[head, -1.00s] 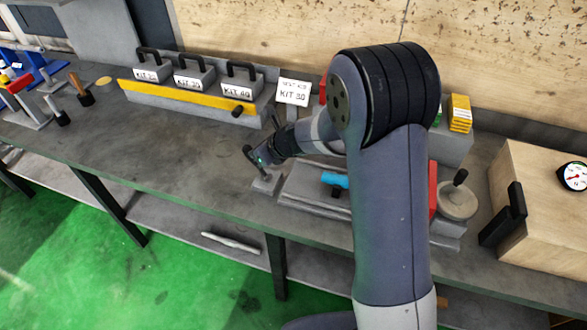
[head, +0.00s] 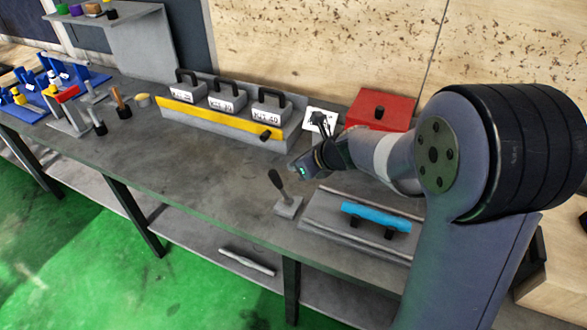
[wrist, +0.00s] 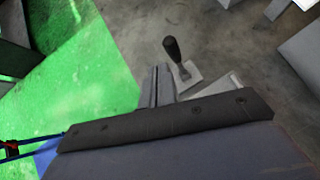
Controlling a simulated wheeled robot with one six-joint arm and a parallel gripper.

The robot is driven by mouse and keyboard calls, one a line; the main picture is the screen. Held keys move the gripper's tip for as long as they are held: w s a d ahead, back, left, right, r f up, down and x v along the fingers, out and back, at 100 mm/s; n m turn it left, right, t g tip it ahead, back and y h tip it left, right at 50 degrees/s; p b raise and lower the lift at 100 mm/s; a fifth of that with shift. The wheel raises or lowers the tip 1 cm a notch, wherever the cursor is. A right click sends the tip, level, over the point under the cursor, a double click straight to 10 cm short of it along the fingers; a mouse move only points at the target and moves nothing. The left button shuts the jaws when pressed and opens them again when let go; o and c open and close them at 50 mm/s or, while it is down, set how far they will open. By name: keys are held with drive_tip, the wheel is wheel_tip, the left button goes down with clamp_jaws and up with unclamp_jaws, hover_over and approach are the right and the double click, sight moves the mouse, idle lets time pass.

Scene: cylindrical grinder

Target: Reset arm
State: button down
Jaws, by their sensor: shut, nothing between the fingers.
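My gripper (head: 299,170) is in the head view, raised over the bench, above and to the right of a black-handled lever (head: 279,187). It is shut and empty. The lever stands tilted on a small grey base and is apart from my gripper. The lever also shows in the wrist view (wrist: 174,55), beyond the gripper's dark edge. My arm enters from the right side of the head view and hides part of the bench.
A grey slide with a blue bar (head: 376,217) lies below my arm. Several kit blocks with handles stand behind a yellow rail (head: 215,120). A red box (head: 380,108) and a white sign are behind my gripper. The bench's left middle (head: 130,150) is clear.

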drive_tip(key=shift+s+d+r, duration=0.1)
drive_tip(key=shift+r, duration=0.15)
drive_tip(key=shift+f, duration=0.1)
